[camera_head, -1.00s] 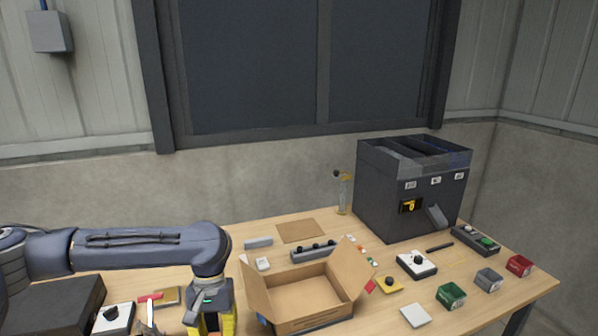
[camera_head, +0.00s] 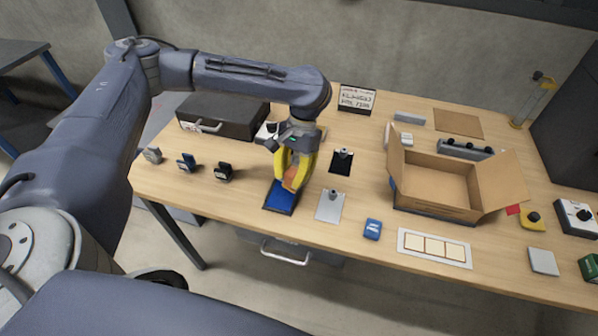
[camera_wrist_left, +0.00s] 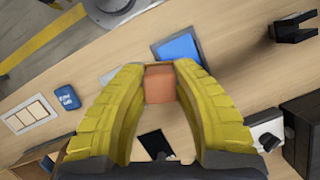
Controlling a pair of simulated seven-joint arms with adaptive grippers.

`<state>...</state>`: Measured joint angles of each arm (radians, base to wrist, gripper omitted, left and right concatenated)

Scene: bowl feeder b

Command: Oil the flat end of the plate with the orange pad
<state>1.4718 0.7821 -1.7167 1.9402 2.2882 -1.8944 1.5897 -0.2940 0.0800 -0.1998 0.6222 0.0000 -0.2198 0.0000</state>
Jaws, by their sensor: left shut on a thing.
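My left gripper (camera_head: 286,182) has yellow fingers that point down, shut on the orange pad (camera_head: 291,180). In the left wrist view the orange pad (camera_wrist_left: 159,84) sits between both fingertips. Under it in the head view lies a blue rectangle in a dark frame (camera_head: 279,199); whether the pad touches it I cannot tell. In the wrist view this blue rectangle (camera_wrist_left: 180,48) lies just beyond the pad. A grey plate with a knob (camera_head: 329,208) and a black plate with a knob (camera_head: 341,164) lie to the right. Which plate has the flat end is unclear. My right gripper is not in view.
An open cardboard box (camera_head: 437,184) stands to the right. A blue block (camera_head: 372,229) and a white strip with pale squares (camera_head: 434,247) lie near the front edge. A dark case (camera_head: 222,117) stands behind left, with several small clips (camera_head: 188,162) before it.

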